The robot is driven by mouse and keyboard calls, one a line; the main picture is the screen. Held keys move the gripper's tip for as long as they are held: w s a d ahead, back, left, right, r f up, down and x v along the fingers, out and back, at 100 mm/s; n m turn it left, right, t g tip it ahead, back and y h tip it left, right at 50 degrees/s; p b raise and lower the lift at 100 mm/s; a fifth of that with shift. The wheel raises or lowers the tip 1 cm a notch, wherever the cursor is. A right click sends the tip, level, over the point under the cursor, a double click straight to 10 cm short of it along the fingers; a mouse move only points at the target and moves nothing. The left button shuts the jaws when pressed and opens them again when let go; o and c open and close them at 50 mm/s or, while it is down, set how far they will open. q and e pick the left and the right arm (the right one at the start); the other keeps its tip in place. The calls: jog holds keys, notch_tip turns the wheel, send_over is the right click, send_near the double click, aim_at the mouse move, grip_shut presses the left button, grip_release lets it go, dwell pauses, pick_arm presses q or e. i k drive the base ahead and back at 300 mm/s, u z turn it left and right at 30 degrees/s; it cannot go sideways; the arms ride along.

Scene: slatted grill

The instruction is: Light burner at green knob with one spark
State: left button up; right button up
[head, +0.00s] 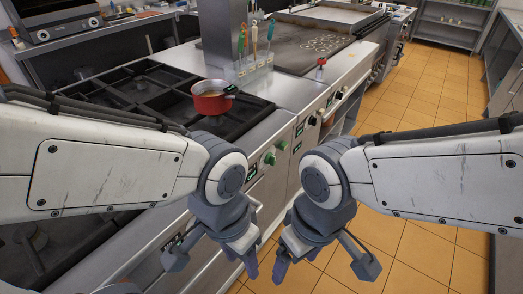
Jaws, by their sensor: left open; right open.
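Green knobs (269,158) sit on the front panel of the stove, a little above and between my grippers. The burner grates (134,94) are black and lie on the stove top at left. A red pot (212,97) with a dark handle stands on the grate at the right end. I see no flame. My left gripper (247,268) is open and empty, low in front of the stove front. My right gripper (282,268) is open and empty beside it, over the tiled floor. Neither gripper touches a knob. My arms hide part of the stove front and near burners.
A clear holder (254,75) with upright utensils stands behind the pot. A small red-topped item (320,68) stands on the steel counter edge. A flat griddle (310,45) lies beyond. The tiled floor (395,110) at right is clear.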

aim_at(270, 159)
jog(key=i, duration=0.4)
jog(key=z, duration=0.1)
jog(key=k, duration=0.5)
jog(key=z, duration=0.65)
jog(key=i, duration=0.5)
jog(key=u, duration=0.8)
